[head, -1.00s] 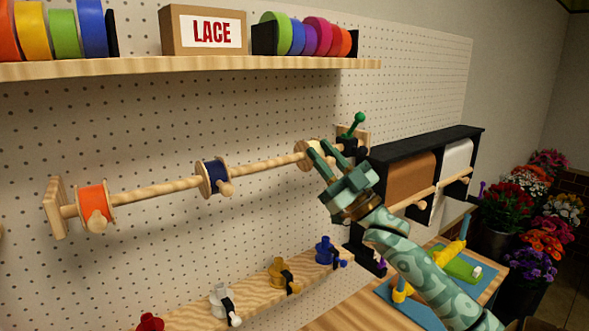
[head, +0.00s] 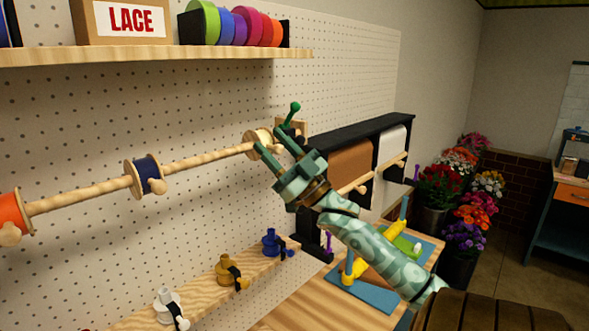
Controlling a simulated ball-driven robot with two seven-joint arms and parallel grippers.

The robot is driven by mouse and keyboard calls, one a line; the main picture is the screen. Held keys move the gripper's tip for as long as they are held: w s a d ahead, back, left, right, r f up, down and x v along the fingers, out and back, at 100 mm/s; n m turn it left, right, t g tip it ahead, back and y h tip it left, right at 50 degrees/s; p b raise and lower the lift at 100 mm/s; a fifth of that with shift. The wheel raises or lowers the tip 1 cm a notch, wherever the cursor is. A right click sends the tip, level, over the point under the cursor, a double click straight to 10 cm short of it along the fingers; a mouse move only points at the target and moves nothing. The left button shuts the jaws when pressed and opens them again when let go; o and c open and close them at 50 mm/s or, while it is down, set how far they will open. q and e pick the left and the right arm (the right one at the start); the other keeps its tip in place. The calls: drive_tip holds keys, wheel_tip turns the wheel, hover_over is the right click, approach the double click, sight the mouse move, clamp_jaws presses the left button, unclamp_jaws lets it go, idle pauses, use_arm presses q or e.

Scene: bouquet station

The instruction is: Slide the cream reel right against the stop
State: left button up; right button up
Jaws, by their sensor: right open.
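The cream reel (head: 254,137) sits on the wooden rod (head: 205,157) near its right end, partly hidden by my right gripper. Whether reel and stop touch, I cannot tell. My right gripper (head: 268,144) is open, its two green fingers reaching up to the reel, one on each side of its lower right part. The navy reel (head: 146,176) and the orange reel (head: 12,215) are further left on the rod. My left gripper is not in view.
A shelf (head: 150,55) with a LACE box (head: 128,20) and ribbon rolls runs above the rod. A black paper-roll rack (head: 365,130) stands right of the stop. A wooden table (head: 300,310) lies below.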

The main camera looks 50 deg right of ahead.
drive_tip(key=b+v, duration=0.4)
drive_tip(key=v, duration=1.1)
drive_tip(key=shift+s+f+b, duration=0.2)
drive_tip(key=shift+b, duration=0.1)
